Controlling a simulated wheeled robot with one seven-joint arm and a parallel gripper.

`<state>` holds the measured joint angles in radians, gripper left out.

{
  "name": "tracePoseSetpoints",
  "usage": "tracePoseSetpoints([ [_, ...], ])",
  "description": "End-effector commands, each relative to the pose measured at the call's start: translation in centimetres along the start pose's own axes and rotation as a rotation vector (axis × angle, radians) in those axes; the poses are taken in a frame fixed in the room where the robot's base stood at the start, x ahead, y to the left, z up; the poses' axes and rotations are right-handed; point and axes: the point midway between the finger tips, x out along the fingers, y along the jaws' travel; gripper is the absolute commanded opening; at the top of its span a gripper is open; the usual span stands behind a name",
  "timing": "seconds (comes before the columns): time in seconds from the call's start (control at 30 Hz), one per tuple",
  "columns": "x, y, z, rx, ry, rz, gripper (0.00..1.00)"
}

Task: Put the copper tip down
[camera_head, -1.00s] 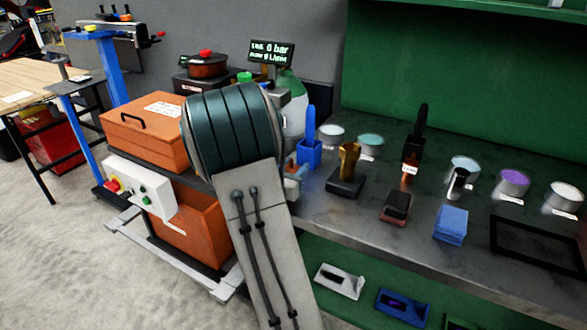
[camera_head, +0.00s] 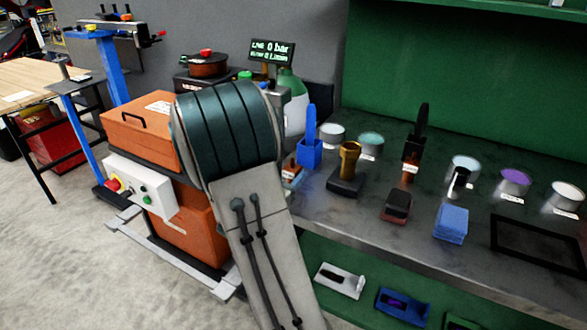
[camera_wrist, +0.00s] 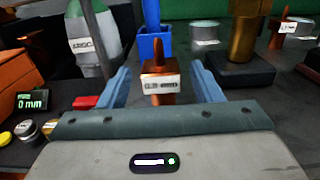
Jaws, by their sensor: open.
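A pointed copper tip (camera_wrist: 157,84) with a white label stands upright in the wrist view, between the two blue fingers of my gripper (camera_wrist: 161,87). The fingers are open, with a visible gap on each side of the tip. Its lower end is hidden behind the edge of my gripper, so I cannot tell there what it rests on. In the head view the copper tip (camera_head: 290,171) shows small on the bench, just right of my arm. My arm hides most of my gripper there.
A blue holder (camera_head: 310,154) stands just behind the tip. A brass cylinder (camera_head: 349,160) on a dark base stands to the right. Another labelled copper piece (camera_head: 410,167), several round tins and a blue block (camera_head: 451,223) are farther right. A gas bottle (camera_wrist: 93,40) is at left.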

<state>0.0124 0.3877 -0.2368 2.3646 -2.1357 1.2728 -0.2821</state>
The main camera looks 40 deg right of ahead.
Motion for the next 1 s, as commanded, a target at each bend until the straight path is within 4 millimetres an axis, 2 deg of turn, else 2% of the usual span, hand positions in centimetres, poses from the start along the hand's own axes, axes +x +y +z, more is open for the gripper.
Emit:
tracePoseSetpoints([
  [0.1,-2.9,0.1,-0.1,0.0,0.001,0.004,0.59],
  [0.23,-5.3,0.1,-0.1,-0.001,0.002,0.004,0.59],
  [0.4,-7.2,0.0,-0.1,0.0,0.001,0.001,0.59],
  [0.53,-7.7,-0.9,0.2,0.033,0.019,-0.037,0.59],
  [0.67,-8.2,-3.8,0.4,0.159,0.094,-0.172,0.59],
  [0.77,-9.5,-6.8,0.2,0.315,0.188,-0.323,0.59],
  [0.9,-12.5,-10.0,-0.8,0.557,0.339,-0.538,0.59],
  [1.0,-15.2,-11.3,-1.7,0.735,0.451,-0.681,0.59],
])
